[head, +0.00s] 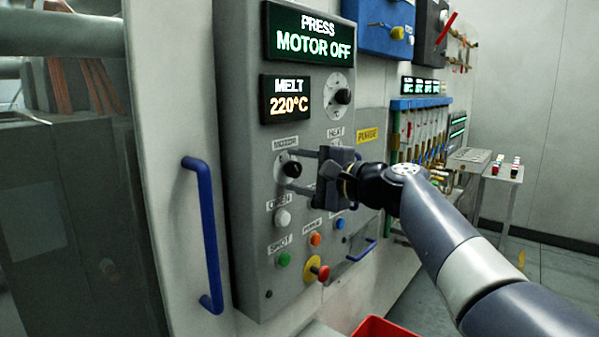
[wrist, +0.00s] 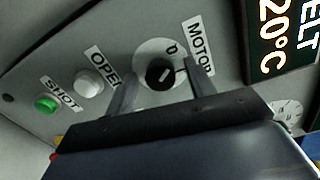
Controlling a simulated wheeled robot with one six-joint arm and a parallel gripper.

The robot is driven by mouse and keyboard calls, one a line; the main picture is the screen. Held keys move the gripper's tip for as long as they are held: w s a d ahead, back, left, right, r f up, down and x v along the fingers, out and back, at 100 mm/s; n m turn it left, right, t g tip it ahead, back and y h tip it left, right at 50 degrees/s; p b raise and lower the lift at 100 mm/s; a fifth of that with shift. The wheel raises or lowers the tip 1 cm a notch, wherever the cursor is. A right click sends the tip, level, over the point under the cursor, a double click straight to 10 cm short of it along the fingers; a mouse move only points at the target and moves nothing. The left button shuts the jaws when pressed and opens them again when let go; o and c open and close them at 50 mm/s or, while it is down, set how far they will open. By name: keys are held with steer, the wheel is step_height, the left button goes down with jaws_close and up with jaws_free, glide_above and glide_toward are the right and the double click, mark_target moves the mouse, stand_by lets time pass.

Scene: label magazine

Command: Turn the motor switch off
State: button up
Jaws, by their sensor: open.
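The motor switch (head: 292,169) is a black rotary knob on a pale round plate, under a MOTOR label on the grey control panel. In the wrist view the knob (wrist: 160,72) shows a white mark on its face. The upper display (head: 309,34) reads PRESS MOTOR OFF. My gripper (head: 304,165) is open in front of the panel, its fingers pointing at the switch. In the wrist view the two fingers (wrist: 158,88) stand on either side of the knob, with the knob between them. I cannot tell whether they touch it.
A MELT 220°C display (head: 285,99) and another black knob (head: 343,96) are above. White (head: 282,218), green (head: 284,259) and orange (head: 315,239) buttons and a red emergency button (head: 322,272) are below. A blue handle (head: 205,235) sticks out at left. A red bin (head: 382,328) stands below.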

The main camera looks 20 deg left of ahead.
steer(key=b+v, duration=0.1)
steer(key=v, duration=0.9)
steer(key=shift+d, duration=0.3)
steer(key=shift+s, duration=0.1)
steer(key=p+x, duration=0.1)
steer(key=x, duration=1)
steer(key=shift+d, duration=0.1)
